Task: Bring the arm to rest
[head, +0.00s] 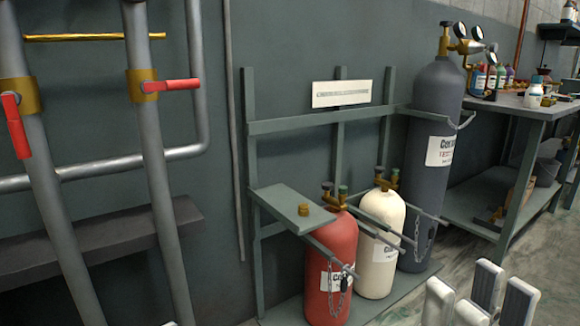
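My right gripper (480,298) shows at the bottom right with its pale fingertips pointing up. The fingers stand apart with nothing visible between them, and the rest of it is cut off by the frame. It is in front of the floor, to the right of the cylinders, and touches nothing that I can see.
A green rack (285,202) holds a red cylinder (331,265), a cream cylinder (380,245) and a tall grey cylinder (420,180) with gauges. Pipes with red-handled valves (172,86) stand at left. A workbench (525,107) with bottles stands at right. Floor at lower right is clear.

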